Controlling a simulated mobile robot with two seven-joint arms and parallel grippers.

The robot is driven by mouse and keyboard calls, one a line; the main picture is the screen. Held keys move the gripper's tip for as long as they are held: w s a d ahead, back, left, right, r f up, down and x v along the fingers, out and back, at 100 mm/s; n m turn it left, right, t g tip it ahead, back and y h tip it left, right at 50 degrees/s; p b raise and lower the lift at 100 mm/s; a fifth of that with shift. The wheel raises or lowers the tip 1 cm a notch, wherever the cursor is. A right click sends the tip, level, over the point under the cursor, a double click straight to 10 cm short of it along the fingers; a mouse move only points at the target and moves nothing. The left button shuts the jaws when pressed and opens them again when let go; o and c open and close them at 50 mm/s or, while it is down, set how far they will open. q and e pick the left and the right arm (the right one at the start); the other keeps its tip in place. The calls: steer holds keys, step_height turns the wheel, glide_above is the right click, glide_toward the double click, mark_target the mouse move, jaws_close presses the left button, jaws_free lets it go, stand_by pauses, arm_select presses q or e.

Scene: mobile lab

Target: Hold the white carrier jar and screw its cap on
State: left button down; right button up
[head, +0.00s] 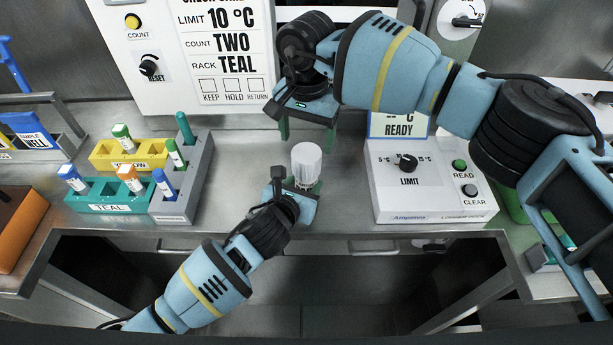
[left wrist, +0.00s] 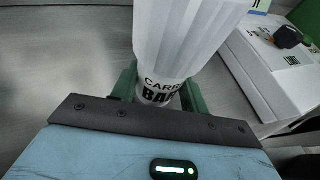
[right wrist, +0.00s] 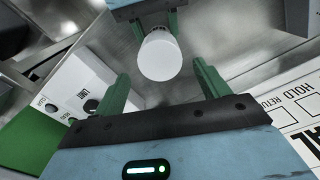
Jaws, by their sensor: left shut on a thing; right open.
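The white carrier jar (left wrist: 158,90) stands upright with dark lettering on its side, partly hidden by my left gripper. Its white ribbed cap (head: 306,160) sits on top of it. The cap also fills the top of the left wrist view (left wrist: 188,32), and its smooth round top shows in the right wrist view (right wrist: 159,57). I cannot tell how tightly it is seated. My left gripper (head: 304,186) is shut on the jar body below the cap. My right gripper (head: 308,135) is open and empty, just above and behind the cap, its fingers apart from it.
A white control box (head: 430,200) with a LIMIT knob stands to the right. Yellow (head: 100,160), teal (head: 95,203) and grey (head: 197,180) racks with capped tubes stand to the left. A sign panel (head: 165,95) stands behind. The steel bench around the jar is clear.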

mark_target(306, 152)
steer(key=shift+f, duration=3.8)
